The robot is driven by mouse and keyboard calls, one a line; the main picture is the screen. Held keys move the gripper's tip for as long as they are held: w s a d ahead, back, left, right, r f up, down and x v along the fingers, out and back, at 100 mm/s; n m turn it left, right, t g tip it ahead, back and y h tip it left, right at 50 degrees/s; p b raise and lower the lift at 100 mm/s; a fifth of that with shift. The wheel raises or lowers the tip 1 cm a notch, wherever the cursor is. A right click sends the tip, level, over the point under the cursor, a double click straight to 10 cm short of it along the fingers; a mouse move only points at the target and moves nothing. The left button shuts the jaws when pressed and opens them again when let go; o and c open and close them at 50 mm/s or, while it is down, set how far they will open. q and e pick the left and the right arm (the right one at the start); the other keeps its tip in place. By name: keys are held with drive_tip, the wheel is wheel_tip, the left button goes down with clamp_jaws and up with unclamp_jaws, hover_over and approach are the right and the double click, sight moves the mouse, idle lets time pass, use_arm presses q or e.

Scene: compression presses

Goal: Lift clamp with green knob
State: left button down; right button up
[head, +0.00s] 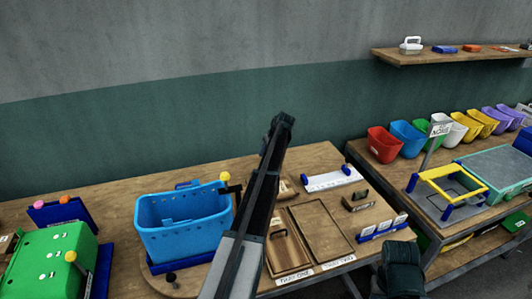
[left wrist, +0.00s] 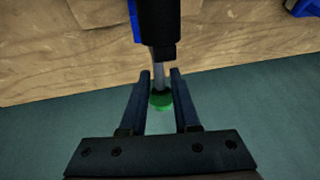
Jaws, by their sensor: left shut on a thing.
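The green knob (left wrist: 160,100) sits between the two fingers of my left gripper (left wrist: 160,74) in the left wrist view. A grey shaft (left wrist: 159,82) runs from the knob up to a dark block (left wrist: 165,28), apparently the clamp's body. My left gripper is shut on the green knob. In the head view my left arm rises from the bottom middle and bends at a dark upper end. It hides the green knob and my gripper's fingertips there. My right gripper is not clearly seen.
A blue bin (head: 183,212) stands left of my arm, with a yellow knob (head: 225,177) at its corner. A green box (head: 50,262) stands at the left. An empty wooden tray (head: 323,264) lies right of my arm. Coloured bins stand on the right table, including a red bin (head: 383,145).

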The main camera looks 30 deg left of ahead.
use_arm(q)
drive_tip(key=shift+w+a, duration=0.1)
drive_tip(key=shift+a, duration=0.05)
drive_tip(key=c, duration=0.9)
unclamp_jaws()
drive_tip(key=shift+r, duration=0.1)
drive_tip(key=p+v, duration=1.2)
drive_tip(key=v, duration=0.1)
drive_tip(key=shift+d+r, duration=0.2)
drive_tip(key=shift+r, duration=0.1)
